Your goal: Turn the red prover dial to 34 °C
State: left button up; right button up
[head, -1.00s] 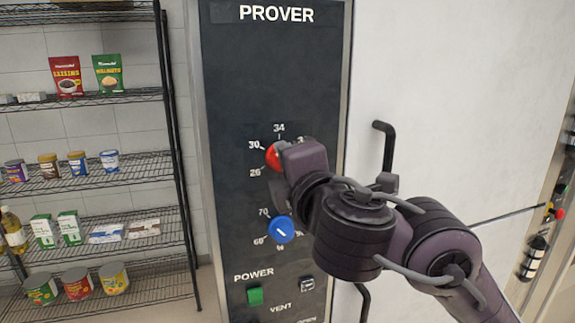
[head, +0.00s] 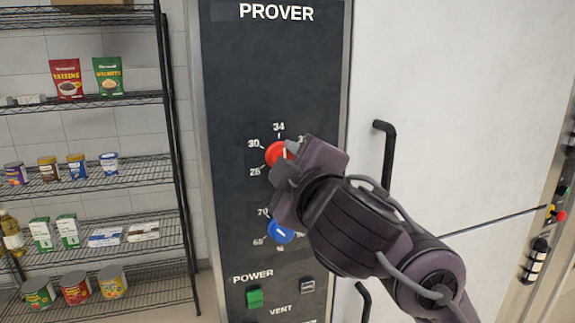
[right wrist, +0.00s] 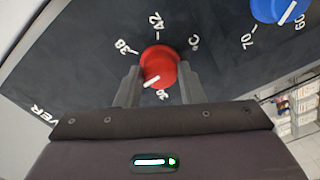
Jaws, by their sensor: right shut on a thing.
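The red dial (head: 276,154) is on the dark prover panel, above a blue dial (head: 281,231). My right gripper (head: 291,165) is shut on the red dial, with a finger on either side of it in the right wrist view (right wrist: 160,85). There the red dial (right wrist: 158,64) has a white pointer line aimed to the lower left. The 38, 42 and °C marks show around it; a partly covered number sits below, and 34 is hidden there. In the head view, 34 (head: 279,127) shows above the dial and the white line looks nearly upright. My left gripper is out of view.
A green power switch (head: 254,298) sits low on the panel. A black door handle (head: 384,168) stands right of the panel, close to my right arm. A wire shelf (head: 90,190) with food packets and tins is at the left.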

dwell(0.5)
jog(key=o, duration=1)
jog(key=v, duration=0.7)
jog(key=shift+s, duration=0.35)
jog(key=shift+d, duration=0.1)
